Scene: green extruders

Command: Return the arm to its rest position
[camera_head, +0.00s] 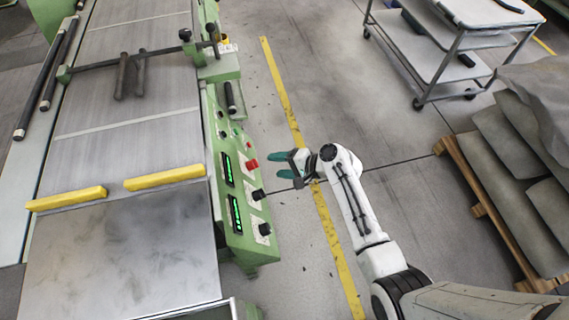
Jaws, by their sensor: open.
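My gripper (283,167) shows in the head camera view near the middle, at the end of my white arm. Its two green-tipped fingers are apart and nothing is between them. The arm reaches up and left from the lower right corner over the floor. The fingers point left toward the green control panel (237,170) of the machine, with a visible gap between fingertips and panel in the picture. The panel has a red button (251,164), black knobs and two green displays. I cannot tell the exact height of the gripper above the floor.
The green machine with a grey conveyor bed (120,255) and yellow bars (164,178) fills the left. A yellow floor line (283,95) runs beside it. A wheeled cart (415,50) stands at upper right, a pallet (482,205) with grey sheets at right. The floor between is clear.

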